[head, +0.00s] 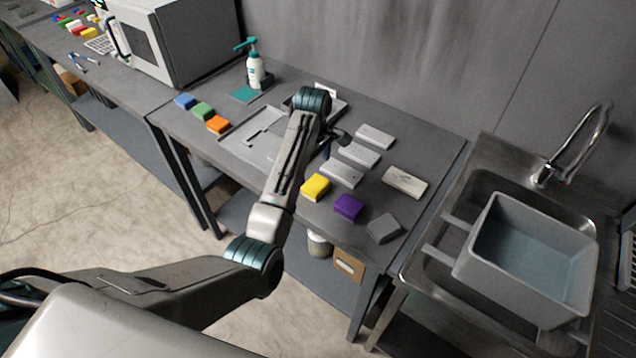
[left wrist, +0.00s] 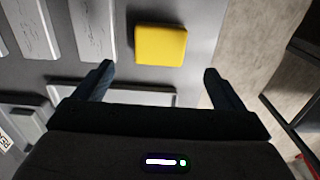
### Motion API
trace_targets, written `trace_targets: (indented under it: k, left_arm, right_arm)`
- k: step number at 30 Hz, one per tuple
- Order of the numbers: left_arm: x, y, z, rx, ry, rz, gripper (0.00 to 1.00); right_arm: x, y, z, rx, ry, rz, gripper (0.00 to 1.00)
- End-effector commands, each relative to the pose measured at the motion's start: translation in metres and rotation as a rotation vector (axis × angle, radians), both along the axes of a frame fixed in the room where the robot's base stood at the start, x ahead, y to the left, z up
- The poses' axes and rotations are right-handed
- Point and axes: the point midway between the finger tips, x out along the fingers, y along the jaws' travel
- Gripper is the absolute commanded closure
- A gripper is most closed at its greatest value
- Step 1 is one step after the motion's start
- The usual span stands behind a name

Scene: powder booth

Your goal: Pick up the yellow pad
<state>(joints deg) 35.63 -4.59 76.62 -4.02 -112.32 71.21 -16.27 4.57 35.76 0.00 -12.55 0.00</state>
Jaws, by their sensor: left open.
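The yellow pad (head: 315,187) lies flat near the front edge of the grey table, left of a purple pad (head: 348,207). It also shows in the left wrist view (left wrist: 160,45), ahead of and between the fingers. My right gripper is not in view.
Light grey blocks (head: 341,174) lie just behind the yellow pad. A grey pad (head: 384,228) is at the right front. Blue, green and orange (head: 218,124) pads lie at the left. A pump bottle (head: 254,70) stands at the back; a sink with a grey tub (head: 480,262) is at the right.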

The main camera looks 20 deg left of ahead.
Motion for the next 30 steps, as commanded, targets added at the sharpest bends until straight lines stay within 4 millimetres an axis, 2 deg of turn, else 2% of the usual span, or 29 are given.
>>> trace_targets:
  k: [3,8,11,15,19,23,28,29,30]
  left_arm:
    - [0.0,0.0,-0.016,0.0,0.003,0.0,0.09]
    - [0.0,0.0,-0.028,0.0,0.001,0.0,0.09]
    - [0.0,-0.002,-0.035,0.0,0.003,-0.001,0.09]
    - [0.001,-0.006,-0.053,-0.001,0.004,-0.001,0.09]
    - [0.001,-0.006,-0.072,0.001,0.002,0.0,0.09]
    - [0.001,-0.006,-0.08,0.0,0.0,0.0,0.09]
    - [0.001,-0.006,-0.081,0.001,-0.001,0.0,0.09]
    - [0.001,-0.006,-0.081,0.0,-0.001,0.0,0.11]
    - [0.001,-0.006,-0.081,0.001,-0.001,0.0,0.19]
  right_arm:
    - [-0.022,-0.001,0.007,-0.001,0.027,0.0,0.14]
    - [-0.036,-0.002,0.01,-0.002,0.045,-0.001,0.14]
    - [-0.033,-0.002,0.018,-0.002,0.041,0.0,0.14]
    - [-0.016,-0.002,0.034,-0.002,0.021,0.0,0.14]
    - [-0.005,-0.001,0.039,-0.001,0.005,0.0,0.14]
    - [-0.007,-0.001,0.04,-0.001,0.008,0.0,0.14]
    - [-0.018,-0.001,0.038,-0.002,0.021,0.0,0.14]
    - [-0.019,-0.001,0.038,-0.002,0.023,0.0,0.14]
    - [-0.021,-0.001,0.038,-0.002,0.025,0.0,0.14]
